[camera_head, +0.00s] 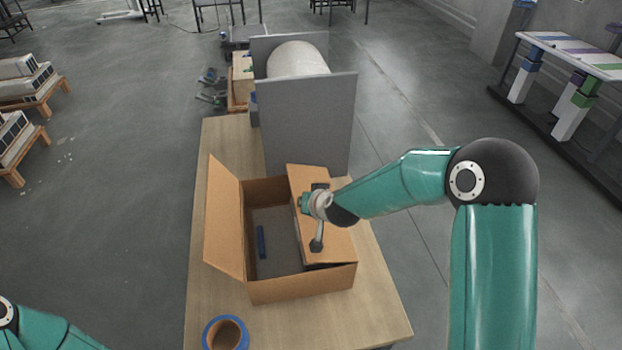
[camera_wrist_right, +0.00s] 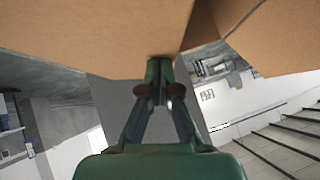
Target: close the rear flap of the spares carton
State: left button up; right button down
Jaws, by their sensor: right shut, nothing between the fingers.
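The open spares carton (camera_head: 300,288) stands on the wooden table. Its left flap (camera_head: 222,220) stands up and leans outward. Its right flap (camera_head: 334,240) lies slanted inward over the right part of the opening. No flap shows clearly at the far edge, so I cannot tell how the rear flap lies. A dark blue item (camera_head: 261,242) is inside. My right gripper (camera_head: 304,203) is over the right flap. In the right wrist view my right gripper (camera_wrist_right: 158,72) is shut and empty, its tips at the cardboard (camera_wrist_right: 90,35); contact is unclear. My left gripper is out of view.
Grey upright panels (camera_head: 310,120) with a white cylinder (camera_head: 297,60) stand close behind the carton. A blue-rimmed tape roll (camera_head: 207,334) sits at the table's front left. The table (camera_head: 385,318) has a bare strip right of the carton.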

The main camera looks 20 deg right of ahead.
aim_at(298, 212)
jog(key=shift+a+p, duration=0.25)
jog(key=shift+p, duration=0.15)
jog(key=shift+s+f+h, duration=0.1)
jog(key=shift+f+h, duration=0.2)
jog(key=shift+f, duration=0.1)
jog(key=shift+a+f+b, duration=0.3)
jog(key=shift+f+b, duration=0.15)
jog(key=shift+f, duration=0.2)
jog(key=shift+a+f+b, duration=0.25)
jog(key=shift+f+b, duration=0.2)
jog(key=shift+f, duration=0.15)
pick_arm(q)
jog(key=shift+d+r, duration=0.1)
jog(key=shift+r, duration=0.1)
pick_arm(e)
jog(key=shift+a+f, duration=0.1)
jog(key=shift+s+f, duration=0.1)
jog(key=shift+f, duration=0.05)
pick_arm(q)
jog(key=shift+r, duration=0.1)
pick_arm(e)
jog(key=shift+a, duration=0.1)
